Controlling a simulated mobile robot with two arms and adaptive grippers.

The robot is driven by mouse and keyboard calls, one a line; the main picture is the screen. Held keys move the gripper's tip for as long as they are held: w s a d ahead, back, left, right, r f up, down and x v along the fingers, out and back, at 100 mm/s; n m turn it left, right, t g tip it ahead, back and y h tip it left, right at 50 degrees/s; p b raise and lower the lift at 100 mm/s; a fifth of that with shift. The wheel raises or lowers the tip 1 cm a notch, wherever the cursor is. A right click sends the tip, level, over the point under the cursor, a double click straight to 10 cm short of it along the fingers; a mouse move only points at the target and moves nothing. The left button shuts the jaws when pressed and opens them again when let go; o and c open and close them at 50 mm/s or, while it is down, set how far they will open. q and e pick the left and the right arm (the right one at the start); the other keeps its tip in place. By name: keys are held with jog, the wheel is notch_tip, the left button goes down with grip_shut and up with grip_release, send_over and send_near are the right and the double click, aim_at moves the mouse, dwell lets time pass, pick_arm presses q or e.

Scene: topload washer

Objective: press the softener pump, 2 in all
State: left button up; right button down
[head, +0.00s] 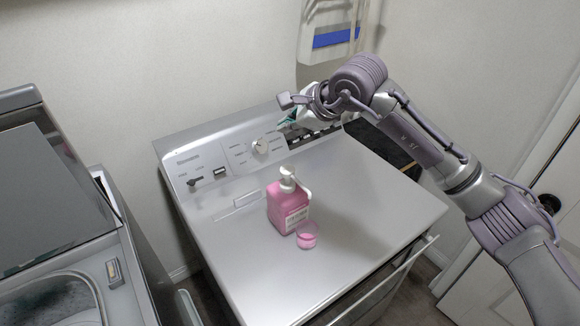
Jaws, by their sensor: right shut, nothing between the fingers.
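A pink softener bottle (287,207) with a white pump head (288,178) stands upright on the flat silver top of the machine (360,232). A small pink cup (307,236) stands just in front of it, to its lower right. My right gripper (286,122) is above the rear of the machine, in front of the control panel in the picture. It is shut and empty, up and behind the pump head and apart from it. My left gripper is not in view.
The control panel (215,160) with a round knob (260,146) runs along the machine's back. An open washer (60,290) with a raised dark lid (45,190) stands at the left. A white wall holder (328,35) hangs behind. The top right of the bottle is clear.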

aim_at(289, 170)
notch_tip(289, 170, down, 4)
jog(key=shift+w+d+r+b, duration=0.1)
jog(key=shift+d+b, duration=0.05)
jog(key=shift+b, duration=0.3)
notch_tip(289, 170, down, 4)
jog(key=shift+r+b, duration=0.15)
jog(key=shift+b, duration=0.75)
jog(key=shift+f+b, duration=0.55)
jog(key=shift+f, duration=0.15)
pick_arm(q)
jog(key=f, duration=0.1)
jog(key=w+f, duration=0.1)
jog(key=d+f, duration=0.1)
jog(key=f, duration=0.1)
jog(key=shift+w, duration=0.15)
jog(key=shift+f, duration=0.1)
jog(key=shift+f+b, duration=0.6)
jog(key=shift+b, duration=0.25)
pick_arm(e)
jog(key=shift+f, duration=0.4)
